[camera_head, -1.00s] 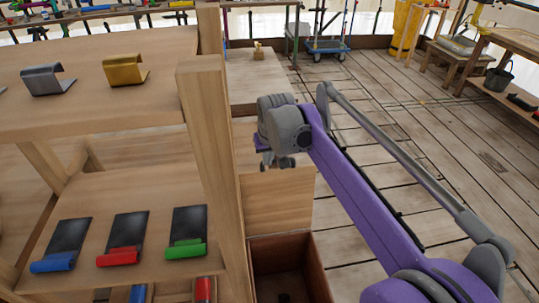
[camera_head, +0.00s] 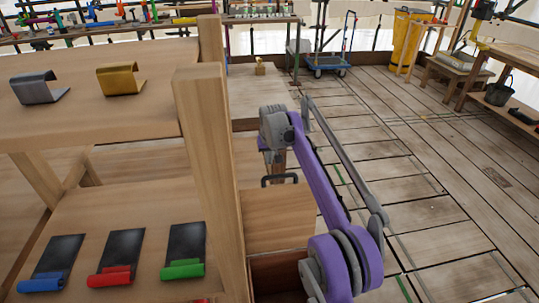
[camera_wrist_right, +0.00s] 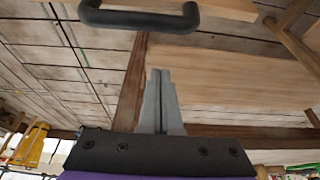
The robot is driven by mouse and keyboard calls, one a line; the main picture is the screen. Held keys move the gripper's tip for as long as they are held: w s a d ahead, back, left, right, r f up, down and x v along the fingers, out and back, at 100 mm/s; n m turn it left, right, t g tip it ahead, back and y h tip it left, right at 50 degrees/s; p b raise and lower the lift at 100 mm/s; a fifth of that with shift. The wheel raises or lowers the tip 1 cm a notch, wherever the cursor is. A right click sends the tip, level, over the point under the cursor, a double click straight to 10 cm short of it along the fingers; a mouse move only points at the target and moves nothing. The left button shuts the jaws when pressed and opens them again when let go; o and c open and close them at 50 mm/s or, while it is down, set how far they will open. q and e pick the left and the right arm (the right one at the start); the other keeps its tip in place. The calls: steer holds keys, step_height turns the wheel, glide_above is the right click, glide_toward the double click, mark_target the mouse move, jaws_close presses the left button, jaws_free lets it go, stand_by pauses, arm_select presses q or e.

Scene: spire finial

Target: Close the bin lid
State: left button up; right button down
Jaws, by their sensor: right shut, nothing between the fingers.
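The bin (camera_head: 280,268) is an open-topped brown wooden box low in the middle of the head view, partly cut off by the picture edge. Its lid (camera_head: 280,220) is a pale wooden panel standing raised at the bin's far side. A dark bar handle (camera_head: 281,179) is at the lid's top edge. It also shows large at the top of the right wrist view (camera_wrist_right: 140,20). My right gripper (camera_wrist_right: 161,72) is shut and empty, with its fingers apart from the handle. In the head view it is just beyond the handle, partly hidden by my wrist. My left gripper is not in view.
A wooden shelf post (camera_head: 208,180) stands close left of the bin. Shelves hold a grey and a gold bracket (camera_head: 121,79) and several coloured-edge black plates (camera_head: 117,257). A low table (camera_head: 257,95) stands behind. Plank floor (camera_head: 420,160) is clear on the right.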

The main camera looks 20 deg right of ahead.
steer(key=shift+s+a+f+b, duration=0.15)
steer(key=shift+s+f+b, duration=0.1)
steer(key=shift+s, duration=0.35)
steer(key=shift+s+a+f+b, duration=0.15)
steer(key=shift+s+f+b, duration=0.05)
steer(key=shift+s, duration=0.35)
steer(key=shift+s+a+f+b, duration=0.15)
steer(key=shift+s+f+b, duration=0.1)
steer(key=shift+s, duration=0.35)
steer(key=shift+s, duration=0.15)
